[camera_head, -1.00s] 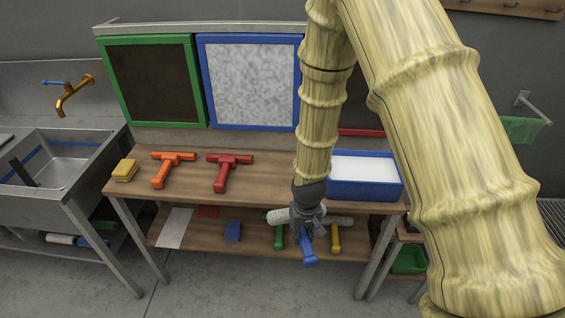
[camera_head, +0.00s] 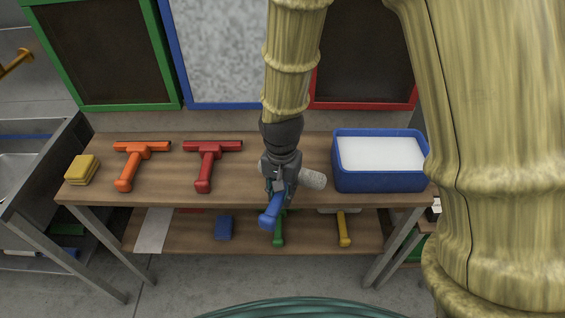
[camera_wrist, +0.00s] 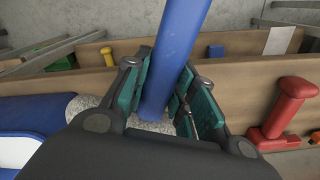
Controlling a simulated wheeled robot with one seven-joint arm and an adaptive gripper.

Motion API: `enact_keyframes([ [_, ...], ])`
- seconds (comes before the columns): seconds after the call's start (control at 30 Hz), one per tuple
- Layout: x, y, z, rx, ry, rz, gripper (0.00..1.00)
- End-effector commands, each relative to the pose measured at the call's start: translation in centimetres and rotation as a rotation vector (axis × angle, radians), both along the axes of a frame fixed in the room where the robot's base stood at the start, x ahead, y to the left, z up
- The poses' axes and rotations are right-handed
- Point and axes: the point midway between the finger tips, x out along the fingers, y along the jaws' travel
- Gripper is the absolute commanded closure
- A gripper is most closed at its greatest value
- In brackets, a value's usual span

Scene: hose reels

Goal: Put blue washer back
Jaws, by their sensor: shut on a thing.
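The blue washer has a blue handle (camera_head: 270,212) and a grey fluffy roller head (camera_head: 312,178). My gripper (camera_head: 279,187) is shut on the handle near the head. The handle points down toward the camera, and the head appears against the bench top, left of the blue tub; I cannot tell whether it touches. In the wrist view, the blue handle (camera_wrist: 176,50) runs between my teal finger pads, and part of the fluffy head (camera_wrist: 90,108) shows. On the lower shelf (camera_head: 185,239) are a green-handled tool (camera_head: 279,233) and a yellow-handled washer (camera_head: 344,230).
On the bench top (camera_head: 105,187) are a yellow sponge (camera_head: 82,170), an orange squeegee (camera_head: 131,165) and a red squeegee (camera_head: 206,165). A blue tub (camera_head: 380,181) of white content stands right. A blue brush-like block (camera_head: 224,227) and a white sheet (camera_head: 153,230) lie on the lower shelf.

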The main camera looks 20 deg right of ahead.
Motion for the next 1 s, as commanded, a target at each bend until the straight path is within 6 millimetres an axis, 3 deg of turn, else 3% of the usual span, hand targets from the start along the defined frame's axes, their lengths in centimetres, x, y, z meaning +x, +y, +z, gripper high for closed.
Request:
enact_keyframes([
  [0.17,1.3,-0.5,0.1,0.001,0.001,-0.021,0.97],
  [0.8,12.9,-5.2,-1.1,0.0,0.002,-0.016,0.97],
  [1.0,14.6,-5.9,-1.3,0.0,0.001,-0.016,0.97],
])
